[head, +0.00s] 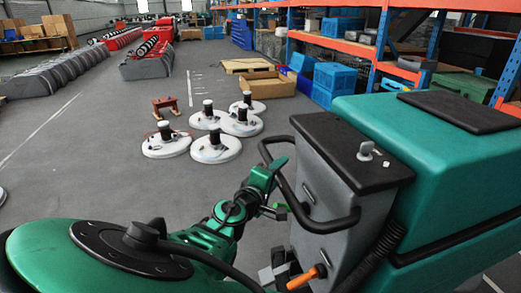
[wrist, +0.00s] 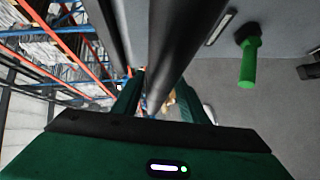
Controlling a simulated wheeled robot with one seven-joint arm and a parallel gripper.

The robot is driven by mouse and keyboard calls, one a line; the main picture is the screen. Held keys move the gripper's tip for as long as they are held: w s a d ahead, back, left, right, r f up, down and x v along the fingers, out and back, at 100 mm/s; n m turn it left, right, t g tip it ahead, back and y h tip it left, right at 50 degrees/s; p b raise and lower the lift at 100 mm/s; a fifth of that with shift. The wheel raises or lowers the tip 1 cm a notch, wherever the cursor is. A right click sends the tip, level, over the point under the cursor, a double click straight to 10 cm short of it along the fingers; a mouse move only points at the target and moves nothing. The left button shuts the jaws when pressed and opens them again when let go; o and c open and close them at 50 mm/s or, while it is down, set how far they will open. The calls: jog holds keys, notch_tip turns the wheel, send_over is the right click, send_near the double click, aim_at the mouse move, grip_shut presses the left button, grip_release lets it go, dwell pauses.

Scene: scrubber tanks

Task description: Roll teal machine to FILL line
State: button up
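The teal machine (head: 430,150) fills the right side of the head view. It has a teal tank, a grey front housing (head: 325,165) and a black looped handlebar (head: 313,222). My gripper (head: 277,168) is at the left part of this handlebar. In the wrist view, the fingers of my gripper (wrist: 160,98) stand apart with a black bar (wrist: 172,55) running between them. A gap shows between the bar and the right finger; firm contact cannot be seen. I cannot identify a FILL line or read any FILL label.
Several round white floor discs (head: 213,147) and a red stand (head: 166,106) lie ahead on the floor. A cardboard tray (head: 268,84) and blue crates (head: 335,78) are by the racks (head: 372,70). Grey floor is clear at left, with a white line (head: 42,130).

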grip_shut()
jog(key=shift+f, duration=0.1)
